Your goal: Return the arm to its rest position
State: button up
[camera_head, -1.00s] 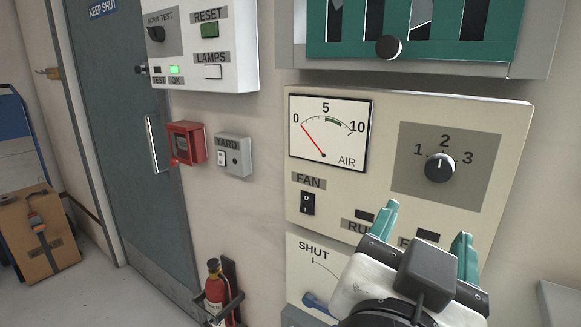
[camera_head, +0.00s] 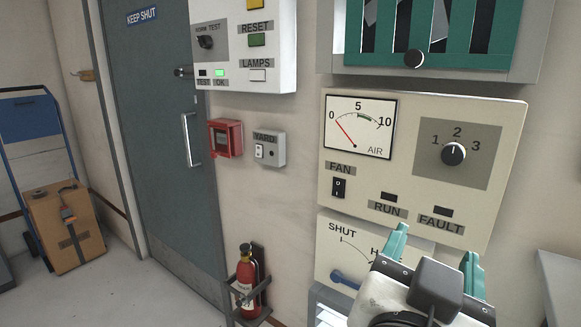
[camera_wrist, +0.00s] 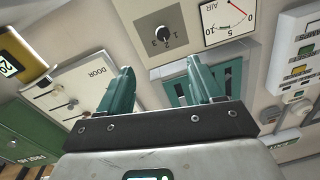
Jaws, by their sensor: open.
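My gripper (camera_head: 436,250) is at the lower right of the head view, in front of the fan panel's lower part. Its two teal fingers stand apart with nothing between them. In the wrist view my gripper (camera_wrist: 160,85) is also open and empty, its fingers pointing toward the wall panels. The gripper hides part of the panel marked SHUT (camera_head: 336,258).
The fan panel (camera_head: 310,177) has an AIR gauge near zero, a dial and a FAN switch. A teal grille (camera_head: 380,45) is above it. A red extinguisher (camera_head: 247,280) hangs low on the wall. A boxed hand truck (camera_head: 65,225) stands left, with free floor between.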

jog(key=s+d+f+n+g+y+p, duration=0.2)
jog(key=d+f+n+g+y+p, duration=0.3)
jog(key=f, duration=0.7)
jog(key=s+d+f+n+g+p, duration=0.1)
jog(key=d+f+g, duration=0.2)
jog(key=d+f, duration=0.7)
jog(key=s+a+f+n+g+y+p, duration=0.2)
jog(key=s+f+g+y, duration=0.2)
jog(key=s+f, duration=1.2)
jog(key=s+g, duration=0.2)
jog(key=shift+s+f+y+p, duration=0.15)
jog(key=shift+s+y+p, duration=0.15)
jog(key=shift+s+y, duration=0.1)
jog(key=shift+w, duration=0.1)
jog(key=shift+c, duration=0.2)
